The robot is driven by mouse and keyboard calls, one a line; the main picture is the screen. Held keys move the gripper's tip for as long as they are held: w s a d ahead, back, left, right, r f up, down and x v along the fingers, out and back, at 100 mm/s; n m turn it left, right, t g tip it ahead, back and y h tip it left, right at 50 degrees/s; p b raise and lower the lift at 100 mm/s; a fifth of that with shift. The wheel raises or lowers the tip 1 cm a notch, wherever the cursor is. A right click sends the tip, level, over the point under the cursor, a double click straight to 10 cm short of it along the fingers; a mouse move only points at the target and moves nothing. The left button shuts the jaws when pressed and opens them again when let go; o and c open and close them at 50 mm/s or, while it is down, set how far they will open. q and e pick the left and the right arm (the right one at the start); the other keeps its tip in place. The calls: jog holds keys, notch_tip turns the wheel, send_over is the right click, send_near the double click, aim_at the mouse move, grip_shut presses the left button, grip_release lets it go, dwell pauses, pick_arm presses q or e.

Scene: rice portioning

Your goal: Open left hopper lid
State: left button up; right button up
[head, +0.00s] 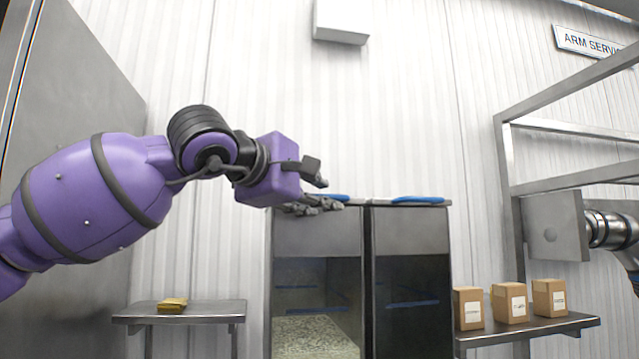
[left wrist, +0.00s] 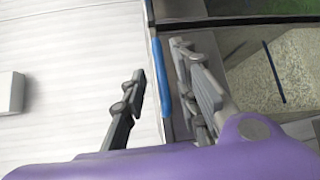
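The left hopper (head: 318,240) is a grey metal bin with a clear front, part filled with pale rice-like grain. Its lid lies closed on top, with a blue handle strip (head: 338,198) along the front edge. My left gripper (head: 326,192) is open at this edge, one finger above and one below. In the left wrist view the blue strip (left wrist: 160,75) runs between the two spread fingers of my gripper (left wrist: 157,68). Whether either finger touches it I cannot tell. My right gripper is not in view.
The right hopper (head: 410,232), also with a blue lid handle (head: 418,200), stands directly beside it. A shelf (head: 540,331) with three cartons is at right, below a metal frame (head: 508,190). A small shelf (head: 215,311) at left holds a yellowish packet (head: 172,305).

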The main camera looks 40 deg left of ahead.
pick_arm(q)
jog(key=shift+w+f+p, duration=0.2)
jog(key=shift+w+p, duration=0.35)
jog(key=shift+w, duration=0.25)
grip_shut()
